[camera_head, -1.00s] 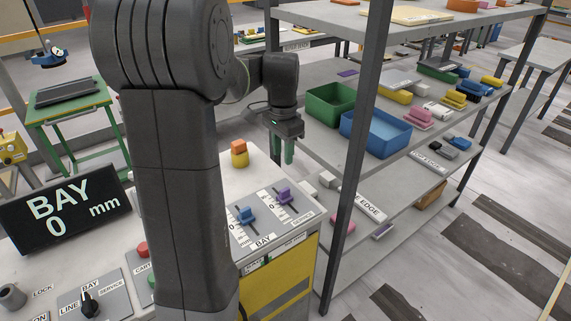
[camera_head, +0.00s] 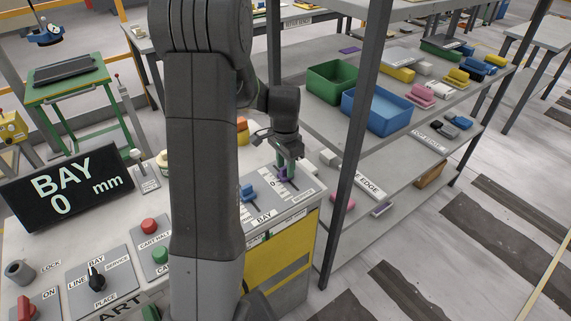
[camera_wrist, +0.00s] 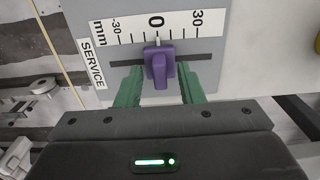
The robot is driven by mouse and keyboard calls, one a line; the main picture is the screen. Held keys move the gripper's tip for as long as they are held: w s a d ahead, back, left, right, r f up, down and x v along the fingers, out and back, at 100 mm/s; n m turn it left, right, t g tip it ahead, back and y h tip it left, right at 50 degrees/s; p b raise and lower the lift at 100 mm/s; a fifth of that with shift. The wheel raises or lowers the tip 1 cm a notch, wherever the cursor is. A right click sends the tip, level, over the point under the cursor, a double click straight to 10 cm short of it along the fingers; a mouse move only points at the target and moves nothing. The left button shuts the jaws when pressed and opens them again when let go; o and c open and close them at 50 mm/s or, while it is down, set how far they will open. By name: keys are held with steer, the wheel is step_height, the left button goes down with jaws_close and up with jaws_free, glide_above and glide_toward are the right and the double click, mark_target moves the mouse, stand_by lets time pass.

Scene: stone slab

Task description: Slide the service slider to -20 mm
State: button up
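The service slider is a purple knob (camera_wrist: 160,68) on a dark slot, beside a white scale marked -30, 0 and 30 and a SERVICE label (camera_wrist: 92,63). Its pointer stands at 0. In the wrist view, the two green fingers of my gripper (camera_wrist: 160,88) stand either side of the knob, with a gap on each side. My gripper is open around it and does not grip it. In the head view, my gripper (camera_head: 284,168) is down at the slider panel and mostly hides the purple knob.
A blue knob (camera_head: 248,192) sits on the BAY slider left of my gripper. The display (camera_head: 68,192) reads BAY 0 mm. A rotary selector (camera_head: 96,277) and red and green buttons are on the console. A shelf post (camera_head: 352,140) stands close on the right.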

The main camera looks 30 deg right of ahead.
jaws_close()
steer(key=shift+s+d+b, duration=0.15)
steer(key=shift+s+b, duration=0.2)
steer(key=shift+s, duration=1.2)
steer(key=shift+w, duration=0.1)
jaws_free()
step_height(320, 180, up, 14)
steer(key=shift+b, duration=0.3)
